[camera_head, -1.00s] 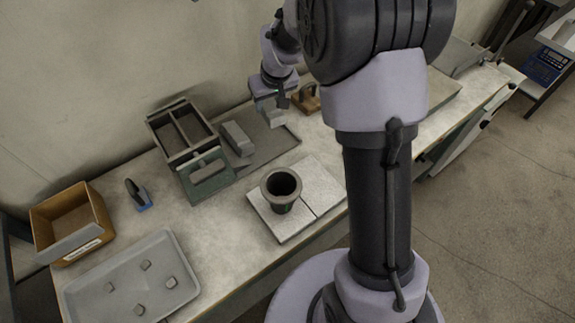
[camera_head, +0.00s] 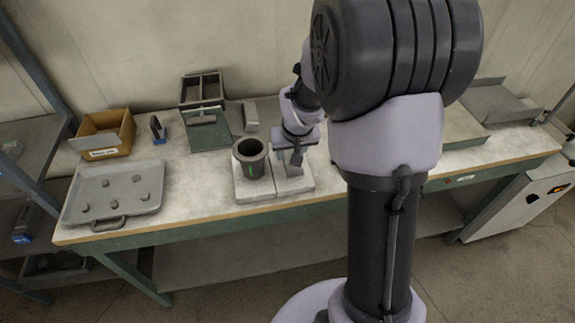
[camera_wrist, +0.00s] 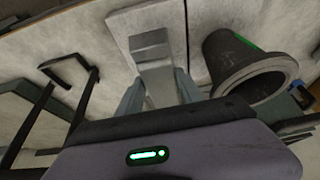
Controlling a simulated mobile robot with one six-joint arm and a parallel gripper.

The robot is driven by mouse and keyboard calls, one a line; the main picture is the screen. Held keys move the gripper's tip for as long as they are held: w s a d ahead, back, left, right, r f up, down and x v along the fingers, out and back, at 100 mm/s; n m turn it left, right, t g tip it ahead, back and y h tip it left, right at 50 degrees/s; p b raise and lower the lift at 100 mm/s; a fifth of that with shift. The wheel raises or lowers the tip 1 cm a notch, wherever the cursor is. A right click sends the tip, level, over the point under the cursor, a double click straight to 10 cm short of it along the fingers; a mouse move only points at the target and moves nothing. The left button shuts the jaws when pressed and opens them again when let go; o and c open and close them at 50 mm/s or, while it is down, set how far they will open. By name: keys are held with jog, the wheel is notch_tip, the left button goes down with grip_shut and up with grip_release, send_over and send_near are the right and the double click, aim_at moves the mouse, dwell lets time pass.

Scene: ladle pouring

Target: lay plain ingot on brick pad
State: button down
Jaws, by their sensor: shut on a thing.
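My gripper (camera_head: 291,160) points down over the right part of the pale brick pad (camera_head: 296,187). It is shut on a grey plain ingot (camera_head: 293,171), which stands out end-on between the fingers in the wrist view (camera_wrist: 152,52). Whether the ingot touches the pad I cannot tell. A dark round crucible (camera_head: 250,150) stands upright on the left part of the pad, just left of my gripper. It shows at the upper right in the wrist view (camera_wrist: 228,55), apart from the ingot.
To the left are a grey tray (camera_head: 75,205) with several small lumps, a cardboard box (camera_head: 122,140) and a blue-and-black tool (camera_head: 156,128).

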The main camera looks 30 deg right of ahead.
notch_tip(320, 180, down, 3)
jog(key=shift+f+b, duration=0.15)
jog(key=shift+b, duration=0.35)
jog(key=c, duration=0.8)
grip_release()
jog(key=shift+o, duration=0.2)
